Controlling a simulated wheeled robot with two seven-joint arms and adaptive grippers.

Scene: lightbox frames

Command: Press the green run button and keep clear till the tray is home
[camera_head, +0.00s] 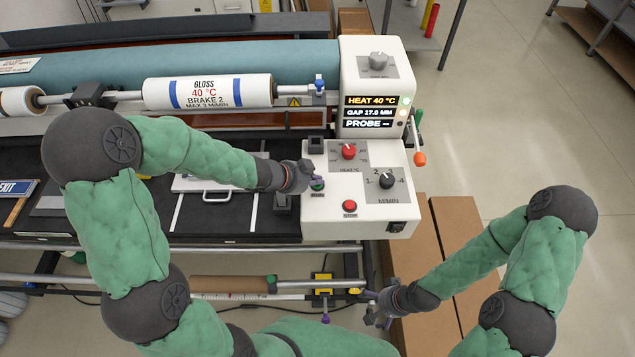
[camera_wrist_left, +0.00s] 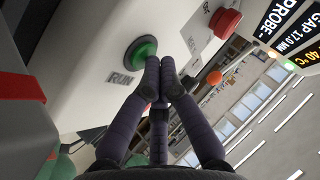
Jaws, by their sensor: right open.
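The green run button (camera_head: 317,186) is on the sloped top of the white control box (camera_head: 320,222). In the left wrist view the green button (camera_wrist_left: 141,54) is beside the word RUN. My left gripper (camera_head: 311,178) is at the button, its fingertips (camera_wrist_left: 160,65) together and empty. The fingertips are right by the button's edge; I cannot tell whether they touch it. A flat white piece (camera_head: 200,185) lies on the black bed, partly hidden by my left arm; I cannot tell if it is the tray. My right gripper (camera_head: 371,307) is open and empty, low in front of the machine.
A red button (camera_head: 349,206), red heat knob (camera_head: 348,151) and black speed knob (camera_head: 386,181) share the box. The display (camera_head: 371,112) reads HEAT 40 °C, GAP 17.0 MM. An orange-ended lever (camera_head: 419,158) is at right. Cardboard boxes (camera_head: 458,235) stand beside the machine.

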